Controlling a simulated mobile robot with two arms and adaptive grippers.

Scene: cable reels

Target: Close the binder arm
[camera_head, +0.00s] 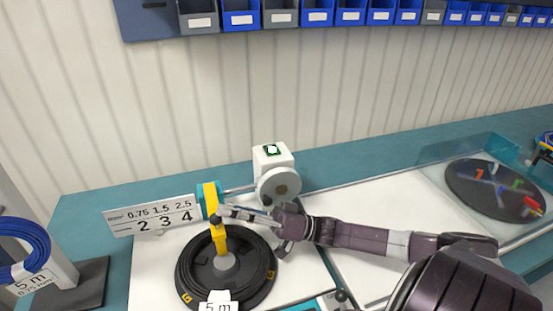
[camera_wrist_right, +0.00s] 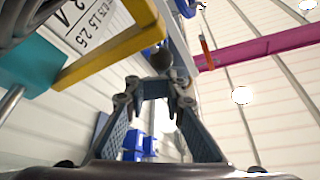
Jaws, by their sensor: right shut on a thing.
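The yellow binder arm (camera_head: 221,243) reaches from a teal mount over the black cable reel (camera_head: 184,268), with a black knob (camera_head: 215,219) on it. In the right wrist view the yellow bar (camera_wrist_right: 108,55) crosses the upper left, and the dark round knob (camera_wrist_right: 160,58) sits at the fingertips. My right gripper (camera_head: 226,211) reaches in from the right and its fingertips are at the knob. In the wrist view its fingers (camera_wrist_right: 155,88) are closed in around the knob's stem, which they partly hide. My left gripper is not in view.
A white device with a grey wheel (camera_head: 279,186) stands behind the reel. A sign (camera_head: 153,215) with numbers is left of it. A blue cable coil (camera_head: 22,245) hangs at the far left. A black turntable (camera_head: 494,190) lies right. Bins (camera_head: 240,15) line the wall.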

